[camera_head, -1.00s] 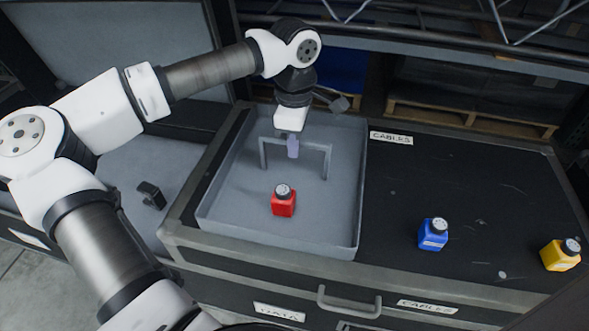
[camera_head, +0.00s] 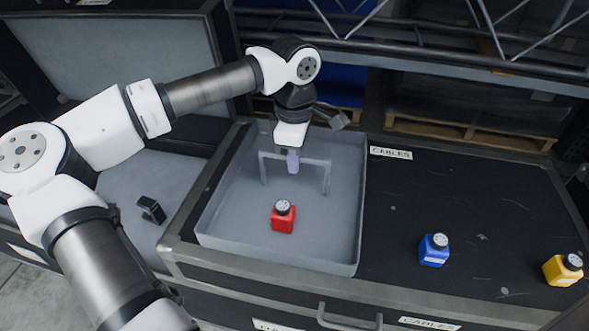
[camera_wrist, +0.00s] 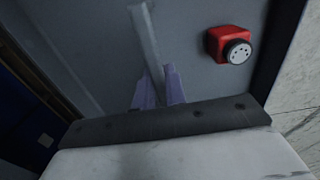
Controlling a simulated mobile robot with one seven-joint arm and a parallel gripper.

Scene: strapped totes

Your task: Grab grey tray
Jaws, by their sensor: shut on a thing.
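The grey tray (camera_head: 213,236) sits on the left part of the black case top. It has low walls and an arched grey handle (camera_head: 327,178) standing inside it. My gripper (camera_head: 292,162) reaches down from above and is shut on the top bar of the handle. In the wrist view, the purple fingers (camera_wrist: 159,88) close around the grey bar (camera_wrist: 146,40). A red bottle (camera_head: 283,217) with a dark-rimmed cap stands in the tray, in front of the handle; it also shows in the wrist view (camera_wrist: 217,44). Part of the bar is hidden by the fingers.
A blue bottle (camera_head: 433,251) and a yellow bottle (camera_head: 562,270) stand on the black case top (camera_head: 470,205), right of the tray. A small black object (camera_head: 151,209) lies on the grey surface at left. Shelving stands behind. The case top beside the tray is mostly clear.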

